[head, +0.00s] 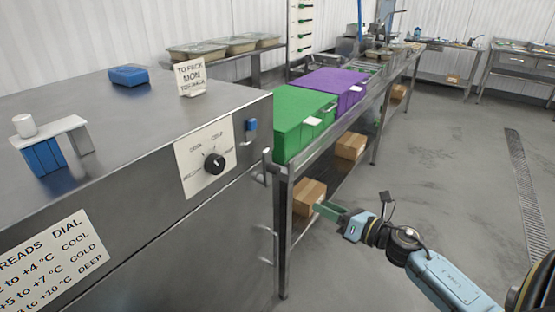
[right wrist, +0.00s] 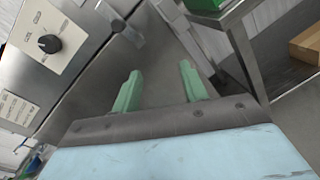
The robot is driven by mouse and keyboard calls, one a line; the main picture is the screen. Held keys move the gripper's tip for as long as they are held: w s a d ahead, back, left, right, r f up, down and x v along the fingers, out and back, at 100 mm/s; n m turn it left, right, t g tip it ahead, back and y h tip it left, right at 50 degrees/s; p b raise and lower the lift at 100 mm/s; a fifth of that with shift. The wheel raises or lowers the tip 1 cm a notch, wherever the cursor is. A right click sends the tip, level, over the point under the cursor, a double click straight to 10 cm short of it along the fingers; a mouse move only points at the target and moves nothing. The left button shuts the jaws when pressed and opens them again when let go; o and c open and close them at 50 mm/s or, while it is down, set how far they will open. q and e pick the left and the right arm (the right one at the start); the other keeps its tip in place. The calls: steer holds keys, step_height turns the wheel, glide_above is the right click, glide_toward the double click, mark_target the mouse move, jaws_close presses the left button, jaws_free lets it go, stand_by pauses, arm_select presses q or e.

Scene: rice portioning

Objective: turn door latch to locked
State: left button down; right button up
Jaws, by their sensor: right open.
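The steel cabinet (head: 190,215) fills the left of the head view. A small metal latch-like fitting (head: 265,166) sits at its right front edge, right of the dial (head: 214,164). I cannot tell its turned position. A curved door handle (head: 268,245) is below it. My right gripper (head: 325,208), with green fingers, is to the right of the cabinet front, apart from the fitting. In the right wrist view the gripper (right wrist: 160,88) is open and empty, with the cabinet front and dial (right wrist: 49,43) beyond at upper left. My left gripper is out of view.
A steel bench (head: 300,177) beside the cabinet carries a green box (head: 293,118) and a purple box (head: 325,82). Cardboard boxes, one at the front (head: 309,196), stand on its lower shelf. The floor (head: 450,180) to the right is open.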

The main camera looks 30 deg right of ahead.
mark_target(279, 172)
step_height(279, 172, up, 7)
steer(key=a+n+y, duration=0.2)
steer(key=n, duration=0.4)
arm_select(q)
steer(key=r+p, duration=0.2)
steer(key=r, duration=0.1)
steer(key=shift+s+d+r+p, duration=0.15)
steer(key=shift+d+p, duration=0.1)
steer(key=shift+p, duration=0.15)
arm_select(e)
steer(key=x, duration=1.3)
steer(key=shift+a+f, duration=0.2)
steer(key=shift+a, duration=0.05)
steer(key=shift+c, duration=0.2)
